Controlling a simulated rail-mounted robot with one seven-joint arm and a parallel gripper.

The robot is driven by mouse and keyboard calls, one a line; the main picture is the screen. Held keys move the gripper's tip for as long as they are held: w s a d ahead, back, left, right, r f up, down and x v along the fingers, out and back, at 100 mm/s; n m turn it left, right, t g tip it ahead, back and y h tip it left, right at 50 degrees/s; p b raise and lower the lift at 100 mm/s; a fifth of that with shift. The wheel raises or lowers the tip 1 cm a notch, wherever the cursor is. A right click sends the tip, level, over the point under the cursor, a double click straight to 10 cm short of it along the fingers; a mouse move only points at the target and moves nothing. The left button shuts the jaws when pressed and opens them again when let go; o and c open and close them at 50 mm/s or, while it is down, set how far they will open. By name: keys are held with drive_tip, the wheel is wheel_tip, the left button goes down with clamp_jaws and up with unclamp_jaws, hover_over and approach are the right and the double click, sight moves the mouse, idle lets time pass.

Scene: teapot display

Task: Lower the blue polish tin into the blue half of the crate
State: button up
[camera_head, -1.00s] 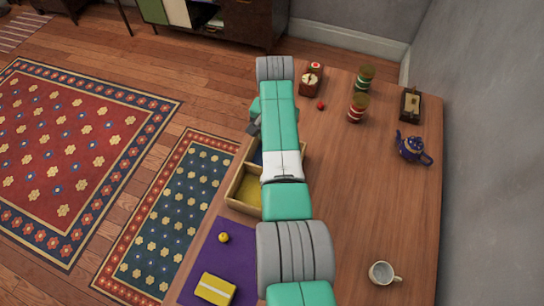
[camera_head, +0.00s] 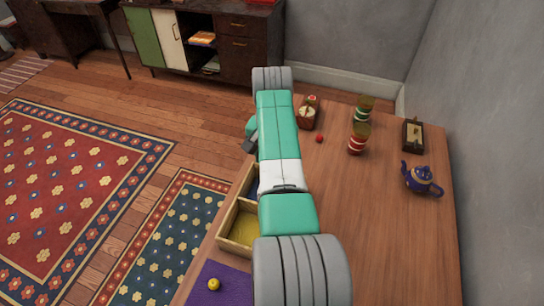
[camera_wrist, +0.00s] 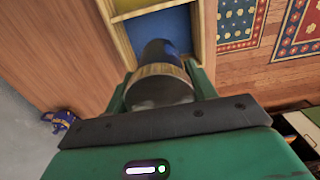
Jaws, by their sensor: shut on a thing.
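My gripper (camera_wrist: 160,88) is shut on the blue polish tin (camera_wrist: 158,52), a dark cylinder with a gold band and a grey end towards the wrist camera. In the wrist view the tin is over the blue half (camera_wrist: 182,24) of the wooden crate (camera_wrist: 211,35). I cannot tell how far the tin is above the floor of that half, or whether it touches it. In the head view the crate (camera_head: 236,250) shows left of my arm, its yellow half (camera_head: 243,229) nearer. My arm covers most of the blue half, the tin and the gripper there.
A yellow ball (camera_head: 214,284) lies on a purple mat (camera_head: 228,292). The table's right middle is clear.

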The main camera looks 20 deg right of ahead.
idle(0.3)
drive_tip(key=shift+f+b, duration=2.2)
drive_tip(key=shift+f, duration=1)
drive_tip(key=shift+f+b, duration=2.25)
drive_tip(key=shift+f, duration=0.25)
drive_tip(key=o, duration=1.3)
drive_tip(key=shift+c, duration=0.2)
wheel_tip(320, 180, up, 8)
drive_tip(key=p, duration=0.4)
drive_tip(key=shift+f, duration=0.1)
